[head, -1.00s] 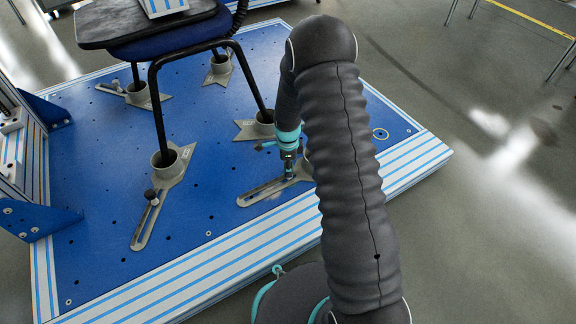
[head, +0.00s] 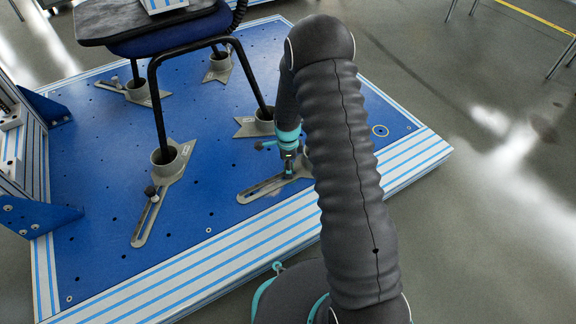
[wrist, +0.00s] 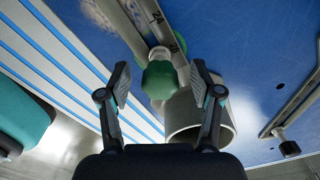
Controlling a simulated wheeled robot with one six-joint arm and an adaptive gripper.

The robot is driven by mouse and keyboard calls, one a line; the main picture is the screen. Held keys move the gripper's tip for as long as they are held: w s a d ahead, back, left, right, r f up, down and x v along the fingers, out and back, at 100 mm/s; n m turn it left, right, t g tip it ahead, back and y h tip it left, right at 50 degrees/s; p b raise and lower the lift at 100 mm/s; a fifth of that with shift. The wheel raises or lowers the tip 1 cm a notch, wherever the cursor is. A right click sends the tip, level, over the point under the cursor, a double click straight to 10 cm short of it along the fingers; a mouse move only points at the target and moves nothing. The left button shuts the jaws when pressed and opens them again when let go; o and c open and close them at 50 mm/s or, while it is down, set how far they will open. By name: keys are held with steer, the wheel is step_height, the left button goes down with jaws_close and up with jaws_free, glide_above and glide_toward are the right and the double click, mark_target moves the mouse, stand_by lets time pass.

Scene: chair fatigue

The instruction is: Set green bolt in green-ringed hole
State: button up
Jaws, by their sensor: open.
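The green bolt (wrist: 160,78) has a rounded green head and shows in the wrist view. It stands at the slotted grey bracket (head: 262,191), beside a round grey cup (wrist: 214,118). My gripper (wrist: 160,70) is open, with one finger on each side of the bolt head and gaps visible; I cannot tell its exact height over the head. In the head view my gripper (head: 289,164) is low over the bracket and hides the bolt.
The blue plate (head: 100,215) has many small holes and a striped rail edge (head: 220,258). A chair's black legs (head: 154,100) stand in grey cups on similar brackets to the left. A dark-knobbed bolt (head: 150,191) sits in the left bracket.

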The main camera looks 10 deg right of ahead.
step_height(320, 180, up, 12)
stand_by(0.5)
stand_by(0.5)
